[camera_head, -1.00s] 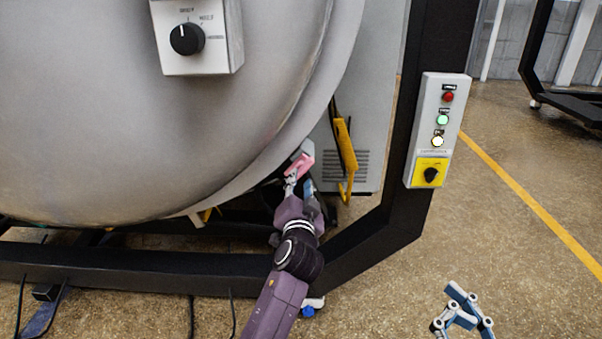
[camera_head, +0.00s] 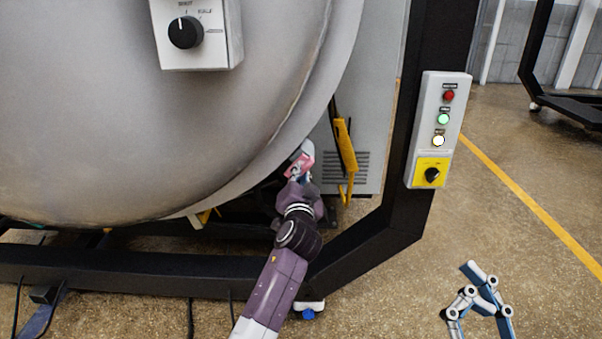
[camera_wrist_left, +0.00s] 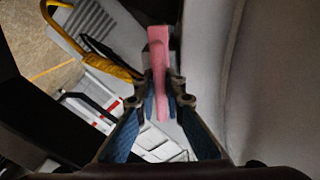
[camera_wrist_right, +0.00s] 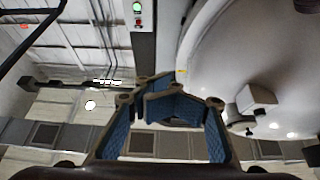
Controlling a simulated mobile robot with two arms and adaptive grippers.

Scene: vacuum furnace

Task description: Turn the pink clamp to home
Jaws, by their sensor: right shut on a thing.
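The pink clamp (camera_head: 299,161) sits low at the right edge of the big grey furnace door (camera_head: 150,110). In the left wrist view its pink bar (camera_wrist_left: 159,70) stands upright between the fingers. My left gripper (camera_head: 298,176) reaches it from below. In its wrist view the left fingertips (camera_wrist_left: 164,88) lie on either side of the bar, close to it. I cannot tell whether both touch it. My right gripper (camera_head: 480,285) hangs at the lower right over the floor. Its fingers (camera_wrist_right: 172,100) meet in the right wrist view, and no object shows between them.
A yellow handle (camera_head: 346,155) hangs just right of the clamp. A black frame (camera_head: 372,240) runs below and right, with a button panel (camera_head: 438,130) on its post. A white knob box (camera_head: 195,35) is on the door.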

